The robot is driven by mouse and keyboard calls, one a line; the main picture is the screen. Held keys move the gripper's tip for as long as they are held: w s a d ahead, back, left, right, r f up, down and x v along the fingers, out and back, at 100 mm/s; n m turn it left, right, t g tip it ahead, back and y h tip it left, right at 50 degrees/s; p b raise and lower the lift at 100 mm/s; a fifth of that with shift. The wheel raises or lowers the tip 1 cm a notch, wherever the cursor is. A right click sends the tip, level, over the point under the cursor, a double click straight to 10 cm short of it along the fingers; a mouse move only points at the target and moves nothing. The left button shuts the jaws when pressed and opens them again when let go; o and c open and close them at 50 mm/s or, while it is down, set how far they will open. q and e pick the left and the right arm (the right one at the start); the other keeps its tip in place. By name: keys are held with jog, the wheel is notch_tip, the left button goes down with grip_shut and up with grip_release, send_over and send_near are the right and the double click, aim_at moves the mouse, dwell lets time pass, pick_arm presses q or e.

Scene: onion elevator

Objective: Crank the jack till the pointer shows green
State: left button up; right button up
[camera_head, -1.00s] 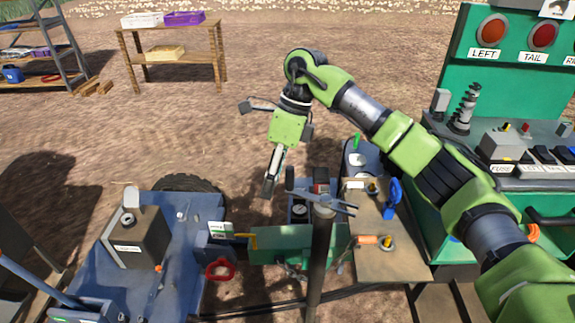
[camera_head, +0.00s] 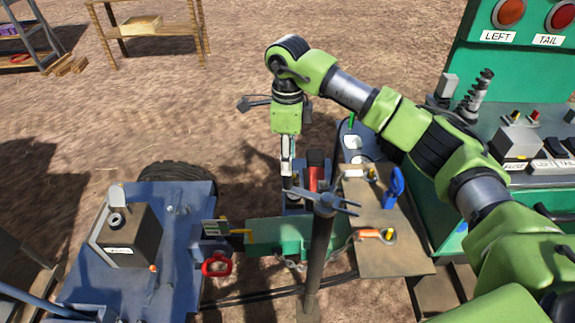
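A dark upright post (camera_head: 318,252), which looks like the jack, stands in the lower middle. A grey handle-like piece (camera_head: 328,203) with prongs sits across its top. My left gripper is not in view.
A blue trailer deck (camera_head: 165,250) with a dark box (camera_head: 133,236) lies left. A brown board (camera_head: 375,258) with a blue hook is right of the post. A green panel (camera_head: 515,90) stands at the right.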

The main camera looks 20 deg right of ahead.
notch_tip(320, 180, down, 4)
jog(key=shift+f+p, duration=0.25)
jog(key=shift+p, duration=0.35)
jog(key=shift+f, duration=0.3)
grip_shut()
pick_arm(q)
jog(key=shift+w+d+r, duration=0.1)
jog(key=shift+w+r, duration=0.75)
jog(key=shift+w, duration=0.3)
